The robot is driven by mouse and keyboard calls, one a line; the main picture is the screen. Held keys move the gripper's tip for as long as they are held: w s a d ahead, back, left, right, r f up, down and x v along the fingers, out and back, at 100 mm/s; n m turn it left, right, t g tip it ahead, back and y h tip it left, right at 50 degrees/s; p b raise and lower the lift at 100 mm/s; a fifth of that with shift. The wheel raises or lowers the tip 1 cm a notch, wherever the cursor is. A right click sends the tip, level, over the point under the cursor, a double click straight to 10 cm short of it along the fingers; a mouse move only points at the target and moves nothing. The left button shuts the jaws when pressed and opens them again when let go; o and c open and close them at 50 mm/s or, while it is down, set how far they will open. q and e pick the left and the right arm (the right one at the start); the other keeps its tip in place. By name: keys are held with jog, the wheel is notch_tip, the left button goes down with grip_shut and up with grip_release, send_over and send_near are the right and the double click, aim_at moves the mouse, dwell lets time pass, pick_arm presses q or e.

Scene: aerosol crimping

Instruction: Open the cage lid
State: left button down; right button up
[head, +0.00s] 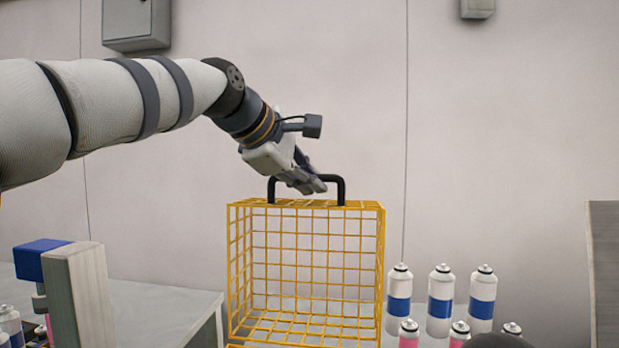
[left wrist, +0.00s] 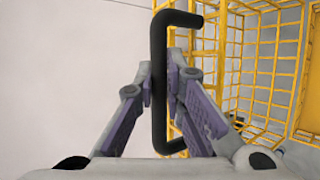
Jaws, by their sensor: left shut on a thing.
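The yellow wire cage (head: 306,262) stands in the middle of the head view. A black U-shaped handle (head: 340,190) rises from its top edge. I cannot tell where the lid ends and the cage body begins, and the cage's lower part is cut off by the frame. My left gripper (head: 316,184) reaches in from the upper left and is shut on the handle. In the left wrist view the handle (left wrist: 158,70) runs between the fingers of my left gripper (left wrist: 178,62), with the yellow wires (left wrist: 236,70) to the right. My right gripper is not in view.
White cans with blue bands (head: 440,300) stand right of the cage, with several pink ones (head: 409,333) in front. A grey block (head: 80,295) and a blue-topped part (head: 38,258) stand left on a grey table (head: 160,312). A grey panel (head: 605,270) is at far right.

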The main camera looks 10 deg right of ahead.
pick_arm(q)
jog(key=shift+f, duration=0.15)
jog(key=c, duration=1.7)
grip_release()
jog(key=shift+o, duration=0.2)
jog(key=v, duration=1.2)
